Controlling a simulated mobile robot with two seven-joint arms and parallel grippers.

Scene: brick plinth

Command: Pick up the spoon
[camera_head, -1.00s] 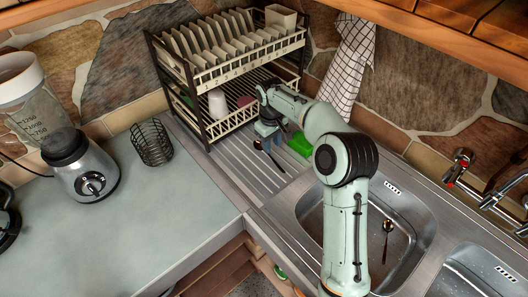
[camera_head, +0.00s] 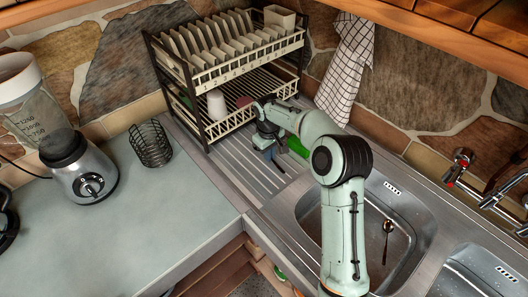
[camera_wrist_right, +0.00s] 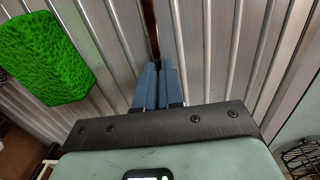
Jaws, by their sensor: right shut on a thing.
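A dark spoon (camera_head: 279,166) is at the ribbed drainboard, partly hidden by my right gripper (camera_head: 270,152). The gripper's blue fingers are shut on it. In the right wrist view, the fingers (camera_wrist_right: 158,84) are close together, with a thin dark brown strip of the spoon (camera_wrist_right: 154,38) showing beyond their tips; the rest is hidden. I cannot tell whether the spoon is clear of the drainboard. Another spoon (camera_head: 388,226) lies in the sink basin. My left gripper is not in view.
A green sponge (camera_head: 298,146) lies close beside my right gripper. A two-tier dish rack (camera_head: 207,137) stands behind it. A sink (camera_head: 408,214) lies to the right. A wire basket (camera_head: 152,146) and a blender (camera_head: 84,170) stand on the left counter.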

